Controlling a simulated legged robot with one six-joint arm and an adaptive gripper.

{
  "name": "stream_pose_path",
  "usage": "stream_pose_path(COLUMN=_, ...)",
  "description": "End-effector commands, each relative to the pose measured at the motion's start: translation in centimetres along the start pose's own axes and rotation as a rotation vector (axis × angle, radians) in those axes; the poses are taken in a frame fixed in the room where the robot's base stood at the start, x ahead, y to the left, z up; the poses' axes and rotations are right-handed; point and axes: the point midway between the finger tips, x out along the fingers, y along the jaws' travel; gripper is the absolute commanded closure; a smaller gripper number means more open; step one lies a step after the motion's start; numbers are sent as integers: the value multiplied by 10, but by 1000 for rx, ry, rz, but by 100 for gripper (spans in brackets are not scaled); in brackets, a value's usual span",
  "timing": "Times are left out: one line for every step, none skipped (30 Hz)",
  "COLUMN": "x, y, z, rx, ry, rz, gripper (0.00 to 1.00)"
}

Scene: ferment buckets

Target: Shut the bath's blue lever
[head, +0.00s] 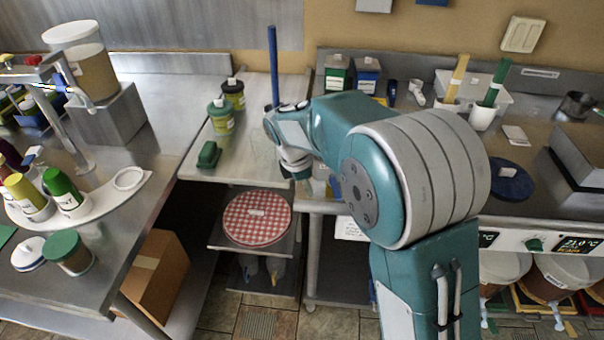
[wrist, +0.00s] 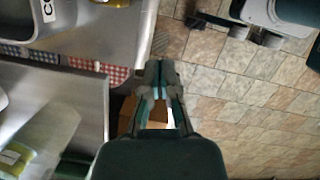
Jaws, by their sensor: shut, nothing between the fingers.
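My gripper (wrist: 160,68) is shut and empty in the wrist view, over the gap between steel furniture and the tiled floor. In the head view its wrist end (head: 294,166) hangs by the front of the middle steel counter, and the fingers cannot be made out. I cannot surely pick out the bath's blue lever. A small blue part (head: 70,90) shows beside the metal tap (head: 45,72) at the far left, too small to identify. No blue lever shows in the wrist view.
A red checkered round (head: 256,218) lies on the shelf below the counter. A cardboard box (head: 156,272) stands under the left table. A tall blue rod (head: 273,62) rises behind my wrist. Tapped buckets (head: 553,275) stand under the right bench. Tiled floor (wrist: 235,95) is partly clear.

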Motion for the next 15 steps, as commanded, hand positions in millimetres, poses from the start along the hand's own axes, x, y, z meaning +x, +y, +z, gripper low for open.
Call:
stream_pose_path(x=11, y=-1, z=0, rx=-1, ry=-2, rz=-5, gripper=100)
stream_pose_path(x=16, y=-1, z=0, rx=-1, ry=-2, rz=-5, gripper=100)
stream_pose_path(x=18, y=0, z=6, rx=3, ry=-1, rz=0, gripper=100)
stream_pose_path(x=18, y=0, z=12, rx=5, ry=-1, rz=0, gripper=100)
stream_pose_path(x=19, y=0, z=16, rx=4, ry=-2, rz=0, gripper=100)
stream_pose_path(x=20, y=0, z=21, rx=3, ry=-2, rz=-1, gripper=100)
stream_pose_path(x=21, y=0, z=25, rx=3, ry=-2, rz=-1, gripper=100)
stream_pose_path(x=22, y=0, z=28, rx=3, ry=-2, rz=-1, gripper=100)
stream_pose_path(x=23, y=0, z=31, rx=2, ry=-2, rz=-1, gripper=100)
stream_pose_path(x=23, y=0, z=33, rx=1, ry=-2, rz=-1, gripper=100)
stream_pose_path(x=24, y=0, z=34, rx=1, ry=-2, rz=-1, gripper=100)
stream_pose_path(x=24, y=0, z=36, rx=0, ry=-2, rz=-1, gripper=100)
stream_pose_path(x=24, y=0, z=37, rx=0, ry=-2, rz=0, gripper=100)
stream_pose_path(x=24, y=0, z=37, rx=0, ry=-2, rz=0, gripper=100)
stream_pose_path(x=24, y=0, z=38, rx=0, ry=-2, rz=0, gripper=100)
